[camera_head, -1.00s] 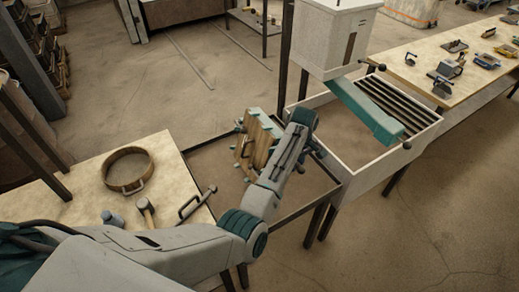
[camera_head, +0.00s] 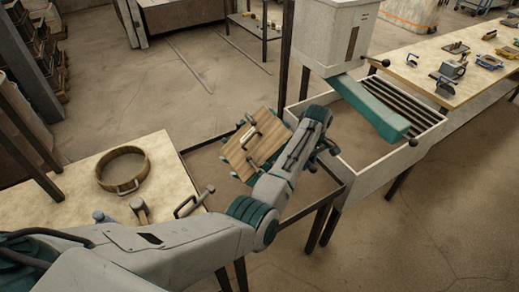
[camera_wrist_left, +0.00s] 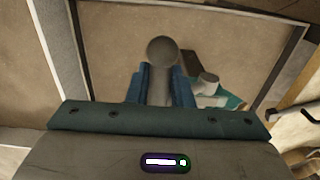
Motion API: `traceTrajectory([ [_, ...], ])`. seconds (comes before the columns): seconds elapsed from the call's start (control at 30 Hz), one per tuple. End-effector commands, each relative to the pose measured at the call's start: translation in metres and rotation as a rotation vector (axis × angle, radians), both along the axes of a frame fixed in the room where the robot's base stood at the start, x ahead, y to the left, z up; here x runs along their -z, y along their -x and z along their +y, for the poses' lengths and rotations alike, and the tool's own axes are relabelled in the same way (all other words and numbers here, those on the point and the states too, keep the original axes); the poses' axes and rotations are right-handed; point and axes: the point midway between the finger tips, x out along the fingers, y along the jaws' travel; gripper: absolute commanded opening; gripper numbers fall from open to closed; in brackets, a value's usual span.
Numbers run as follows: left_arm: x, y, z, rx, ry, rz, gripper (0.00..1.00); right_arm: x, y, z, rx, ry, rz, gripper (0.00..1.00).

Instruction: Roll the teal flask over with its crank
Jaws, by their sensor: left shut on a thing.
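The teal flask (camera_head: 237,170) hangs tilted in a dark frame, with a wooden board (camera_head: 262,150) and a metal handle facing up toward the head camera. Its teal body shows only along the edges. In the left wrist view, part of the flask (camera_wrist_left: 228,102) shows at the right of the fingers. My left gripper (camera_wrist_left: 160,82) is shut on a grey round-ended crank handle (camera_wrist_left: 162,48), which stands between the blue fingers. In the head view my forearm hides most of the crank and the fingers. My right gripper is out of view.
A table (camera_head: 75,178) at the left holds a round sieve (camera_head: 123,185), a mallet (camera_head: 140,210) and a dark handled tool (camera_head: 187,205). A white hopper (camera_head: 335,35) with a teal chute (camera_head: 370,108) stands over a slatted bin (camera_head: 345,175) at the right.

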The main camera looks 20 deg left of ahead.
Motion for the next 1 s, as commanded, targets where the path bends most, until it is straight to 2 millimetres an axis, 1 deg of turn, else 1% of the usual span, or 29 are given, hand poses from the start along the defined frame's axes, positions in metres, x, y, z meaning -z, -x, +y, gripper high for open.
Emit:
traceTrajectory([
  [0.2,0.017,-0.008,-0.006,0.001,0.003,-0.005,0.02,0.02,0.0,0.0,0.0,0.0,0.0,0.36],
  [0.3,0.021,-0.011,-0.009,0.0,0.002,-0.006,0.02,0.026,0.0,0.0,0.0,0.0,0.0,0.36],
  [0.47,0.024,-0.012,-0.01,0.0,0.003,-0.005,0.02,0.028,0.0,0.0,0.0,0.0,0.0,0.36],
  [0.8,0.048,-0.016,-0.013,0.001,0.004,-0.006,0.02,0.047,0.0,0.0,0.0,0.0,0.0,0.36],
  [1.0,0.054,-0.017,-0.013,0.001,0.003,-0.005,0.02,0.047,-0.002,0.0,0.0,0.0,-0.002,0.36],
])
